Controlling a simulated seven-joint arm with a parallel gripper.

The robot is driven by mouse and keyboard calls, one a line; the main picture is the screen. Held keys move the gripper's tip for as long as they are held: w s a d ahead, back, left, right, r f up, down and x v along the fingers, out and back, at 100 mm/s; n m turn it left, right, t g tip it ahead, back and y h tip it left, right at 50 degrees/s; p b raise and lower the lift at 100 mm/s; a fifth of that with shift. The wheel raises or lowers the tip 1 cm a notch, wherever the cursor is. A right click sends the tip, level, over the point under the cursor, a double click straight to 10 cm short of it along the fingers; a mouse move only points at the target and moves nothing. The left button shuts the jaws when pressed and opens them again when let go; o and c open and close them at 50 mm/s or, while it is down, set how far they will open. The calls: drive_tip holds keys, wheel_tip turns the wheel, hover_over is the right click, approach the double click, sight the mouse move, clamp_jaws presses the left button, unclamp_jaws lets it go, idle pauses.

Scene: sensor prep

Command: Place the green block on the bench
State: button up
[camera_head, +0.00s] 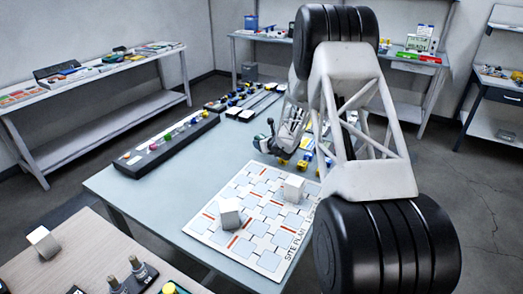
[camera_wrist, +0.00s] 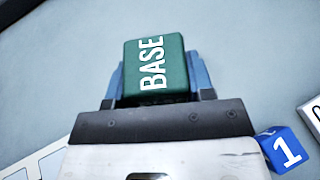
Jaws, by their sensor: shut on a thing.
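The green block (camera_wrist: 155,68), with "BASE" in white letters on its face, sits between the blue fingers of my gripper (camera_wrist: 160,80) in the wrist view. My gripper is shut on it. In the head view my gripper (camera_head: 268,142) is small and low over the blue-grey bench (camera_head: 135,195), beyond the site plan board; the block is hard to make out there. In the wrist view plain bench surface (camera_wrist: 50,70) shows around the block. I cannot tell whether the block touches the bench.
A dark rack (camera_head: 165,146) of coloured pieces lies at the left edge. A blue "1" cube (camera_wrist: 283,150) is close right of my gripper. Bare bench lies between rack and board.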

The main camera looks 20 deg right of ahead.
drive_tip(key=shift+f, duration=1.85)
drive_tip(key=shift+f, duration=0.15)
drive_tip(key=o, duration=1)
drive_tip(key=shift+c, duration=0.2)
drive_tip(key=shift+s, duration=0.1)
drive_tip(key=shift+v, duration=6)
drive_tip(key=shift+r, duration=0.25)
